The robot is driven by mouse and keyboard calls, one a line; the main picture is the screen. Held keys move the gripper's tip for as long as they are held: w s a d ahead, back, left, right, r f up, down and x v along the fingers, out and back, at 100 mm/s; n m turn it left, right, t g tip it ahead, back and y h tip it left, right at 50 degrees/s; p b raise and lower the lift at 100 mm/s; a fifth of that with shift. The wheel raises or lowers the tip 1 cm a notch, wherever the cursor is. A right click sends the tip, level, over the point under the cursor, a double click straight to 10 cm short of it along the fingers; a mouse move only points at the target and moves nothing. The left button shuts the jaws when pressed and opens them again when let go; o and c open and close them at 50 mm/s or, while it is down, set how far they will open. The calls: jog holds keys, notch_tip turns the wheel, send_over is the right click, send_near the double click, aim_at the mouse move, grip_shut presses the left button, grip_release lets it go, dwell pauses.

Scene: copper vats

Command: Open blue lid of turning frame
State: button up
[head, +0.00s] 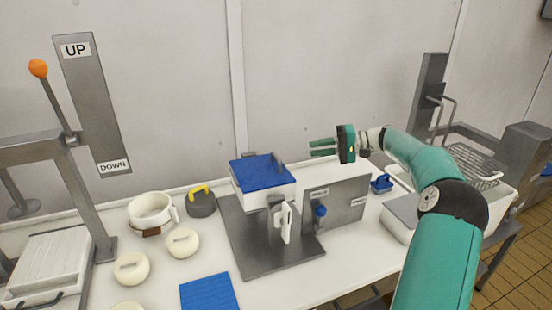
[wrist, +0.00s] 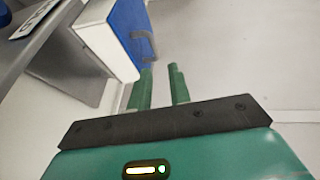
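The turning frame (head: 265,235) stands on the white table, a grey metal base with a white box on it. Its blue lid (head: 258,170) lies shut on top of the box, with a grey handle (head: 279,160) at its right side. In the wrist view the blue lid (wrist: 128,25) and its handle (wrist: 143,42) are ahead of my fingers, up and to the left. My gripper (head: 318,147) is to the right of the lid, a little above its height, with its fingers pointing left toward the handle. The two green fingers (wrist: 160,85) are apart with nothing between them.
An upright grey panel (head: 345,204) with labels and a blue knob (head: 320,212) stands right of the box. A small blue object (head: 381,184) lies beyond the panel.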

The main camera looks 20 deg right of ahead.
jog(key=shift+v, duration=1.6)
jog(key=shift+d, duration=0.1)
jog(key=v, duration=1.3)
jog(key=shift+s+d, duration=0.2)
jog(key=shift+d, duration=0.05)
jog(key=shift+r, duration=0.15)
